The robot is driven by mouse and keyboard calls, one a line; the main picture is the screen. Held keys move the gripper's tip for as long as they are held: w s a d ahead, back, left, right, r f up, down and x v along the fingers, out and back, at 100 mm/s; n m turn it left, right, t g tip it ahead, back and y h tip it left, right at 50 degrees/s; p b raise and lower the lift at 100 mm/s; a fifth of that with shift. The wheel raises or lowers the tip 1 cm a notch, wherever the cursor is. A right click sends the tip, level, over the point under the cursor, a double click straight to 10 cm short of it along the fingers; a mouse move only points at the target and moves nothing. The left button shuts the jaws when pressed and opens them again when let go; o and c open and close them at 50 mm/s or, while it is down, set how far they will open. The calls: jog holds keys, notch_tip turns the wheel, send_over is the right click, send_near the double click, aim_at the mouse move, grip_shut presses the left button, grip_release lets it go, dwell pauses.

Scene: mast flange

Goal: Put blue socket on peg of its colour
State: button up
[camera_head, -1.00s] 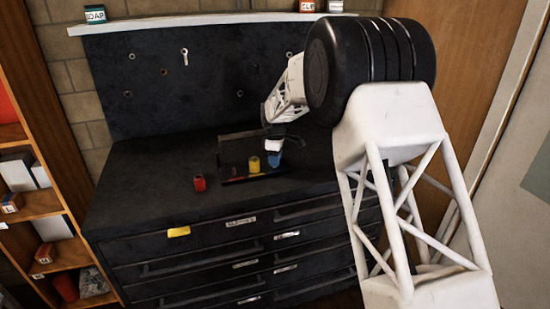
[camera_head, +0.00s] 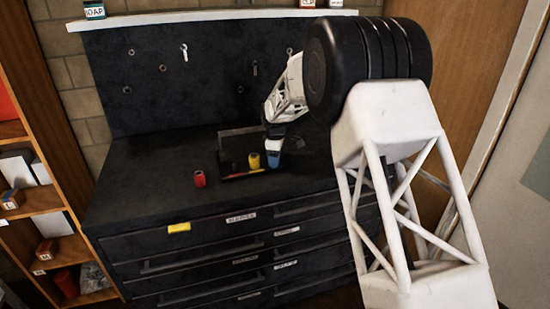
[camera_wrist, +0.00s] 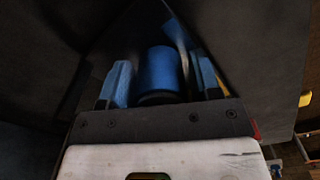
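The blue socket (camera_wrist: 158,72) is a blue cylinder standing between the two blue-padded fingers of my gripper (camera_wrist: 161,66) in the wrist view. Narrow dark gaps show on both sides of it, so the fingers look open around it rather than pressed on it. In the head view my gripper (camera_head: 274,147) points down at the right end of the black tray (camera_head: 237,177), with blue (camera_head: 274,162) showing at its tip. A yellow socket (camera_head: 254,161) stands in the tray just left of it. The blue peg cannot be made out.
A red socket (camera_head: 199,179) stands on the black cabinet top (camera_head: 150,200), left of the tray. A dark panel (camera_head: 236,143) rises behind the tray. A pegboard (camera_head: 170,90) closes off the back. The cabinet top is free on the left and in front.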

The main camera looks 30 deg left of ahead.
jog(key=shift+o, duration=1.1)
jog(key=shift+r, duration=3.85)
